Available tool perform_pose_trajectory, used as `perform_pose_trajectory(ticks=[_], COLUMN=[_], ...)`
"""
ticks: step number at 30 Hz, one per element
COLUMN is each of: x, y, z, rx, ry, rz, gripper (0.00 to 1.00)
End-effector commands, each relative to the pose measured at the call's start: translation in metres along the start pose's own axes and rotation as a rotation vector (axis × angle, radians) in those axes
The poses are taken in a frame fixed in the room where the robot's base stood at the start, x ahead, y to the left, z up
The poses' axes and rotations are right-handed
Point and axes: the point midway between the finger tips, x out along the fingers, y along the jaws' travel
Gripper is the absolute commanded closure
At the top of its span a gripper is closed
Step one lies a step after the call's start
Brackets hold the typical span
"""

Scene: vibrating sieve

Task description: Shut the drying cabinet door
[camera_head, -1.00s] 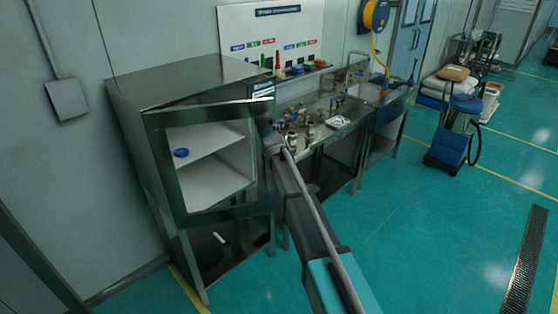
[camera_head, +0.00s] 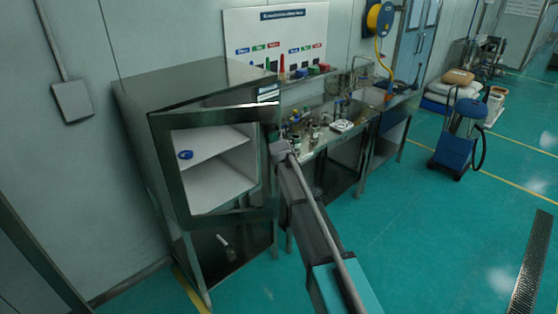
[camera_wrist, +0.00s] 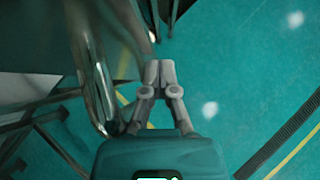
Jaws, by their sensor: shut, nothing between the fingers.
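The drying cabinet (camera_head: 190,85) is a steel box on a stand at the left. Its steel-framed door (camera_head: 178,190) with a large clear pane stands partly open. Its right edge is swung out, leaving a wedge-shaped gap at the top. White shelves show through the pane. My gripper (camera_head: 278,148) is at the door's free right edge, about mid-height in the head view. In the wrist view my gripper (camera_wrist: 160,72) is shut and empty. A shiny metal edge, probably the door's, is left of the fingers; contact cannot be told.
A blue dish (camera_head: 185,155) lies on a cabinet shelf. A steel bench (camera_head: 335,135) with bottles and fittings stands right of the cabinet. A blue cart (camera_head: 450,150) stands further right. Green floor is clear in front.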

Motion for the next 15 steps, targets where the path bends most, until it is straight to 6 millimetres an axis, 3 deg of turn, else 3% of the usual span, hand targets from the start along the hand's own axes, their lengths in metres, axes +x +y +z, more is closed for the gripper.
perform_pose_trajectory(ticks=[3,15], x=[-0.010,-0.058], y=[-0.008,-0.018], z=[-0.011,-0.005], rx=[0.001,0.002], ry=[0.000,0.001], rz=[-0.002,-0.004], gripper=[1.00,1.00])
